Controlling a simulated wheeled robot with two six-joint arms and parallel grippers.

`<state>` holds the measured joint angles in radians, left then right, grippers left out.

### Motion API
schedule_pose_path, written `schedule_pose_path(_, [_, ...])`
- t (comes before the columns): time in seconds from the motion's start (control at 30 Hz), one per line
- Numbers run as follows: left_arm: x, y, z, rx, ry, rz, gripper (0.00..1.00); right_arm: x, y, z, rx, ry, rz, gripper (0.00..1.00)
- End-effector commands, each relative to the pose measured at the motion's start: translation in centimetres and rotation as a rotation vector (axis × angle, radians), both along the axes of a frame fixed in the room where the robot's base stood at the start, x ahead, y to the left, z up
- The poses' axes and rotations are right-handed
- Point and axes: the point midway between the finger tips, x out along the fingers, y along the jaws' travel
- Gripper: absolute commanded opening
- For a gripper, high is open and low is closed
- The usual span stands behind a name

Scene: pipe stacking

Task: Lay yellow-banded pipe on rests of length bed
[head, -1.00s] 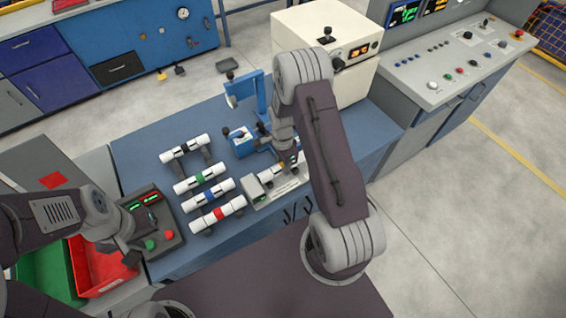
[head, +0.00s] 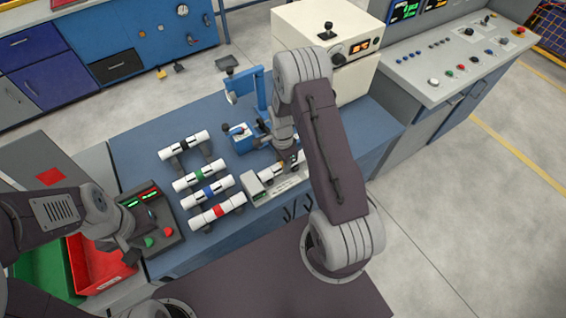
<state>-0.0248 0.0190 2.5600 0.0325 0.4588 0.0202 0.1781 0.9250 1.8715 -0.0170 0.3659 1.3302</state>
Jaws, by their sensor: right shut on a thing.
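A white pipe (head: 270,172) lies along the length bed (head: 265,194), the grey fixture right of the rack. My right gripper (head: 291,165) reaches down from above and is shut on it near its middle. The gripper and arm hide the pipe's band and part of the bed. At this size I cannot tell whether the pipe touches the rests. My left gripper (head: 131,257) hangs at the left beside the button box, away from the pipes. Its fingers are too small and dark to tell open from shut.
Left of the bed, white pipes with black (head: 184,144), green (head: 199,175), blue (head: 207,188) and red (head: 218,212) bands lie on a rack. A blue device (head: 242,138) stands behind the bed. Red (head: 100,275) and green (head: 45,270) bins are front left.

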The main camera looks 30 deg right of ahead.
Motion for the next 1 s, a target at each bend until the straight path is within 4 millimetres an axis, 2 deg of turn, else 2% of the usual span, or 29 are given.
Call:
schedule_pose_path(0.43, [0.0, 0.0, -0.6, 0.0, 0.0, 0.0, 0.36, 0.0, 0.0, -0.7, 0.0, 0.0, 0.0, 0.0])
schedule_pose_path(0.47, [0.0, 0.0, -0.5, 0.0, 0.0, 0.0, 0.36, 0.0, 0.0, -0.7, 0.0, 0.0, 0.0, 0.41])
schedule_pose_path(0.53, [0.0, 0.0, -0.5, 0.0, 0.0, 0.0, 0.36, 0.0, 0.0, -0.7, 0.0, 0.0, 0.0, 0.6])
schedule_pose_path(0.87, [0.0, 0.0, -0.5, 0.0, 0.0, 0.0, 0.36, 0.0, 0.0, -0.5, 0.0, -0.001, 0.0, 0.61])
schedule_pose_path(1.0, [0.0, 0.0, -0.9, 0.0, 0.0, 0.0, 0.36, 0.2, 0.0, 1.6, -0.002, -0.006, 0.0, 0.61])
